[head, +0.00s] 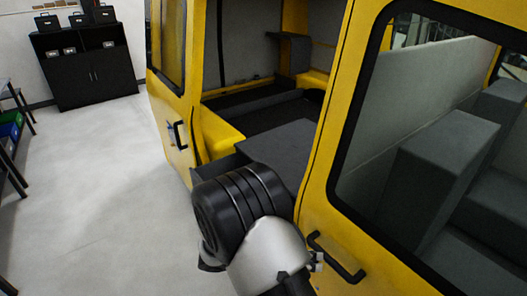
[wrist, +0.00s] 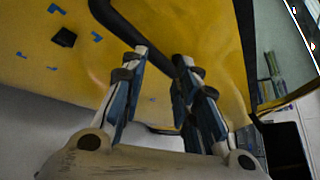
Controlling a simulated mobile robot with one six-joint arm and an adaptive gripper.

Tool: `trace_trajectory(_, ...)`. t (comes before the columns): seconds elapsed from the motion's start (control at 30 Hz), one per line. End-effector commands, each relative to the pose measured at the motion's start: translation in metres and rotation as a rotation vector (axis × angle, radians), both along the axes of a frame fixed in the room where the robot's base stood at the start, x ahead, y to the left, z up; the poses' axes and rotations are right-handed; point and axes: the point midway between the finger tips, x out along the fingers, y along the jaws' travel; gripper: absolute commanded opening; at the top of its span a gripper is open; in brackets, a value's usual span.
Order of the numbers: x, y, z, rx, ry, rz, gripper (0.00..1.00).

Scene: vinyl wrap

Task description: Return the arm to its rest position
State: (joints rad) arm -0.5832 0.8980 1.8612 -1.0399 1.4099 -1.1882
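My arm (head: 240,215) reaches across the lower middle of the head view, in front of the yellow cab (head: 180,150). In the wrist view my gripper (wrist: 163,58) shows two fingers with blue pads. A gap lies between them, with yellow surface behind and nothing seen held. A black bar or trim (wrist: 130,28) runs behind the fingertips; I cannot tell whether they touch it. A black square (wrist: 64,37) with blue marks around it sits on the yellow panel at the upper left.
The cab has an open doorway with a dark interior, a black handle (head: 177,135) and another handle (head: 335,257) close right of my arm. A black cabinet (head: 92,75) stands at the back left. Shelving edges the far left. The pale floor (head: 90,190) between is clear.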

Motion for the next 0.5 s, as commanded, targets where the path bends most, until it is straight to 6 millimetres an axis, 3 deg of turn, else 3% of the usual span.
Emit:
trace_trajectory(0.03,-0.007,-0.01,0.02,0.067,-0.08,-0.082,0.28)
trace_trajectory(0.2,-0.039,-0.032,0.069,0.276,-0.349,-0.372,0.28)
trace_trajectory(0.5,-0.107,-0.051,0.132,0.599,-0.834,-0.918,0.28)
